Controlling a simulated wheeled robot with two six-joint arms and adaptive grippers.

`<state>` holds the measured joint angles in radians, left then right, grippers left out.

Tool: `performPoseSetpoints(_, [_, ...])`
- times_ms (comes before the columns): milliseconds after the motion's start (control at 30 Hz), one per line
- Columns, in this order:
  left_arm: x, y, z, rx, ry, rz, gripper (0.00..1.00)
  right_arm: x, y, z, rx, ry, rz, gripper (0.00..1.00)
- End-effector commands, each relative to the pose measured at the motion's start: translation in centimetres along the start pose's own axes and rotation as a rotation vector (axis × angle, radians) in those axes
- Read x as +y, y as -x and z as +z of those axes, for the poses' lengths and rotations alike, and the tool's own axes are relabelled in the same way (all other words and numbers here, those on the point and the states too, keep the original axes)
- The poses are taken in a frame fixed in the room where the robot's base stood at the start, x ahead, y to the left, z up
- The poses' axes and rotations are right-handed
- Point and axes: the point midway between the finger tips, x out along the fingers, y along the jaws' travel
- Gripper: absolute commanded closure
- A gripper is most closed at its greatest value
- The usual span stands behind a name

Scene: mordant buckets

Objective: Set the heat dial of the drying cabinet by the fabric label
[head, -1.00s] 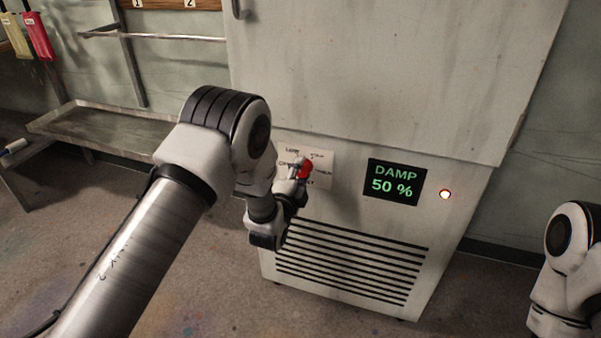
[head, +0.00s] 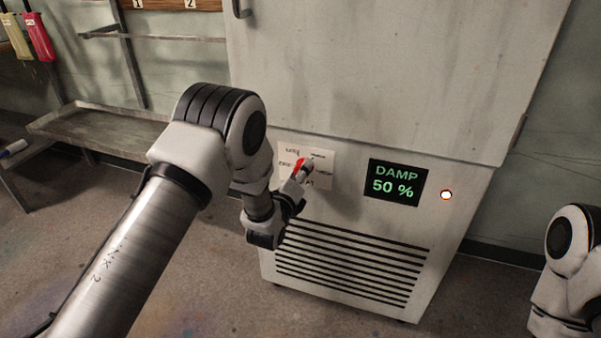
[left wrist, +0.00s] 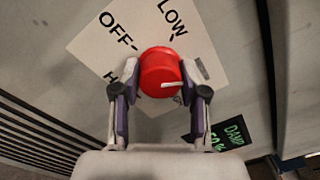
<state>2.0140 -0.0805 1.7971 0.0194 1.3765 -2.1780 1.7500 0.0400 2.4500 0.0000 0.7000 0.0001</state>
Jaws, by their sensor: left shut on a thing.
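The drying cabinet (head: 340,225) stands ahead with its front towards me. Its red heat dial (left wrist: 161,72) sits on a pale label plate (left wrist: 95,48) with OFF, LOW and a partly hidden word starting with H. My left gripper (left wrist: 160,90) is shut on the dial, one finger on each side. A white pointer line on the dial shows between the fingers, at the lower right in the left wrist view. In the head view the gripper (head: 303,168) partly covers the dial and the plate. No fabric label is clearly readable in view. My right gripper is not in view.
A dark display (head: 396,182) reads DAMP 50 %, with a lit round lamp (head: 446,195) beside it. Vent slots (head: 350,262) lie below the dial.

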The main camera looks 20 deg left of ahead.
Motion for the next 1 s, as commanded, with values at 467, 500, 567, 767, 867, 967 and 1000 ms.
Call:
performPoseSetpoints(467, [-0.17, -0.09, 0.11, 0.001, -0.131, -0.004, 0.92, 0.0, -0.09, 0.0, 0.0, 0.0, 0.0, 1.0])
performPoseSetpoints(500, [-0.17, -0.09, 0.11, 0.001, -0.132, -0.004, 0.92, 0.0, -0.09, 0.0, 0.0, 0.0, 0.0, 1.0])
performPoseSetpoints(567, [-0.17, -0.09, 0.11, 0.001, -0.133, -0.004, 0.92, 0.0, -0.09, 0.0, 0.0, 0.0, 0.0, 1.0])
performPoseSetpoints(767, [-0.17, -0.09, 0.11, 0.001, -0.132, -0.004, 0.92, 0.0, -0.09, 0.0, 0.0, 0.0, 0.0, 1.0])
performPoseSetpoints(867, [-0.16, -0.08, 0.11, 0.002, -0.132, -0.003, 0.32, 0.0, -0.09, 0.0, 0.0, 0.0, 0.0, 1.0])
performPoseSetpoints(967, [-0.12, -0.06, 0.08, 0.002, -0.131, -0.002, 0.32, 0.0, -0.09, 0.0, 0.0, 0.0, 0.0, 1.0])
performPoseSetpoints(1000, [-0.11, -0.05, 0.07, 0.003, -0.131, -0.002, 0.32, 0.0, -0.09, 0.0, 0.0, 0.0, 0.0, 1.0])
